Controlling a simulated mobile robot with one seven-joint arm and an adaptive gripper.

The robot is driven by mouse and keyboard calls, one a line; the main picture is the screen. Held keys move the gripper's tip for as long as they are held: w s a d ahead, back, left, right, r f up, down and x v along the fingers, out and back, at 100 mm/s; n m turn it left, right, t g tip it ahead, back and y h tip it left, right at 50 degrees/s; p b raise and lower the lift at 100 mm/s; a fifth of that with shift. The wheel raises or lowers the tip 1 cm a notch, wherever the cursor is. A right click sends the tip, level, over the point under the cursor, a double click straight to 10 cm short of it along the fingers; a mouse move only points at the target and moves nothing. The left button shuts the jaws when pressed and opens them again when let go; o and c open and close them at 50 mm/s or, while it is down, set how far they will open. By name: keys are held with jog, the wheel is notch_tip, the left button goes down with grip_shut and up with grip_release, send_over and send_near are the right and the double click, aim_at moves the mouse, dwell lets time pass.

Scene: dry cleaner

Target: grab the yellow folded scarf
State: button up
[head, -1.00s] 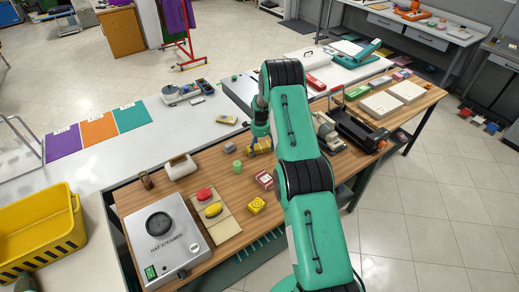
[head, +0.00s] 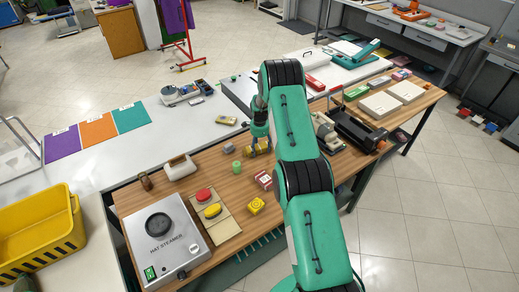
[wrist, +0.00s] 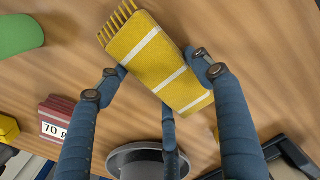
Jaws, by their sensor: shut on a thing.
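The yellow folded scarf (wrist: 162,66) has white stripes and a fringe at one end. In the wrist view it lies tilted between the fingers of my gripper (wrist: 157,76), with one finger on each long side and a third finger lower down. The fingers are shut on it. In the head view the scarf (head: 262,147) is small and partly hidden by my gripper (head: 259,145). It is at the wooden counter; I cannot tell whether it is lifted clear of the surface.
A green cylinder (head: 237,165) and a red-and-white box (head: 264,180) stand close by. A yellow block (head: 257,206), a hat steamer (head: 163,240) and red and yellow buttons (head: 204,195) are nearer. A black machine (head: 357,131) stands right.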

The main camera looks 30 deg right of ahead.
aim_at(260, 148)
jog(key=shift+r, duration=1.05)
jog(key=shift+s+a+r, duration=0.15)
jog(key=shift+s+r, duration=0.1)
jog(key=shift+r, duration=0.45)
jog(key=s+a, duration=0.2)
jog(key=s, duration=0.2)
jog(key=s+a+r, duration=0.1)
jog(key=s+a, duration=0.1)
jog(key=s, duration=0.3)
jog(key=s+a, duration=0.2)
jog(key=s, duration=0.3)
jog(key=shift+a+r, duration=0.15)
jog(key=shift+r, duration=0.05)
